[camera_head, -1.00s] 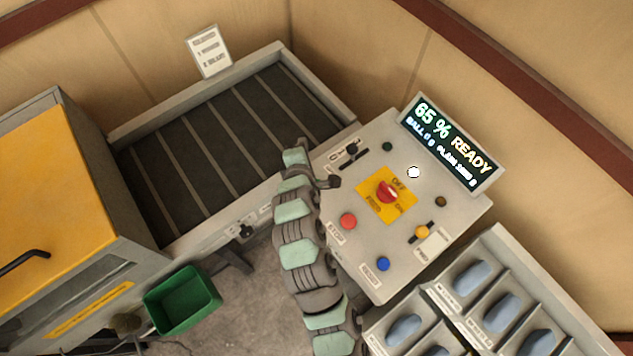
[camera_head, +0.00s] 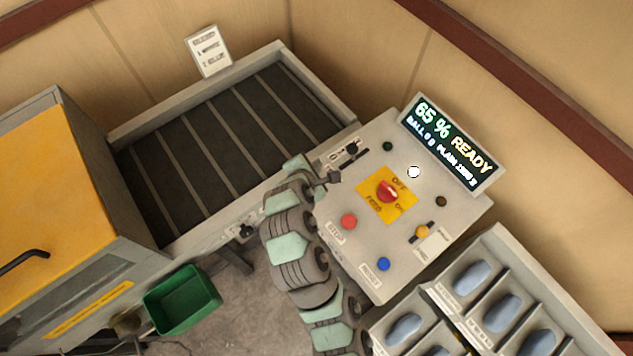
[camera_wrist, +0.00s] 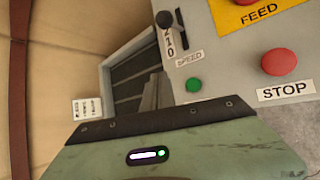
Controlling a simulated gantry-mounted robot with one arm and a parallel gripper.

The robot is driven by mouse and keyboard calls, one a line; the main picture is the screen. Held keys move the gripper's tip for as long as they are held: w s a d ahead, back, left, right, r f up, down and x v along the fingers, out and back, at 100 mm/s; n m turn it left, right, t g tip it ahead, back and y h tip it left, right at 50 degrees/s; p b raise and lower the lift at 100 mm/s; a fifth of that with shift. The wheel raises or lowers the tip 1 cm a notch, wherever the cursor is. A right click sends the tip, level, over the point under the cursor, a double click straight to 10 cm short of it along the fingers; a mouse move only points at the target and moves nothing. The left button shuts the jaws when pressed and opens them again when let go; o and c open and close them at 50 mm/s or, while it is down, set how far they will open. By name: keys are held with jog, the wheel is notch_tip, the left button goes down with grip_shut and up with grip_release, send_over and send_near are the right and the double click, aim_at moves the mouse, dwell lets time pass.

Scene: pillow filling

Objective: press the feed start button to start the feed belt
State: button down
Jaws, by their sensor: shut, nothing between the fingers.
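The control panel (camera_head: 461,215) stands right of the belt. A green button (camera_wrist: 193,85) shows in the wrist view, below the SPEED lever (camera_wrist: 165,20) and left of the red STOP button (camera_wrist: 278,62). In the head view my arm hides the green button; the STOP button (camera_head: 348,221) is clear. My gripper (camera_head: 334,178) is shut and empty over the panel's left side, just below the speed lever (camera_head: 351,148). Its fingertips are out of the wrist view, and I cannot tell whether it touches the panel. The feed belt (camera_head: 225,145) is dark with pale slats.
A red FEED switch (camera_head: 388,191) on a yellow plate, a blue RESET button (camera_head: 383,264) and an orange lever (camera_head: 422,232) are nearby. The display (camera_head: 450,144) reads 65 % READY. Bins of blue pillows (camera_head: 473,278) stand lower right, a green bin (camera_head: 183,300) lower left.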

notch_tip(320, 180, down, 6)
jog(key=b, duration=0.4)
jog(key=shift+f+b, duration=0.25)
jog(key=shift+b, duration=0.15)
jog(key=shift+f, duration=1)
jog(key=shift+f, duration=0.1)
dwell(0.6)
jog(key=shift+f, duration=0.35)
jog(key=shift+f, duration=0.5)
dwell(0.9)
jog(key=shift+r+p, duration=0.5)
jog(key=shift+r, duration=0.45)
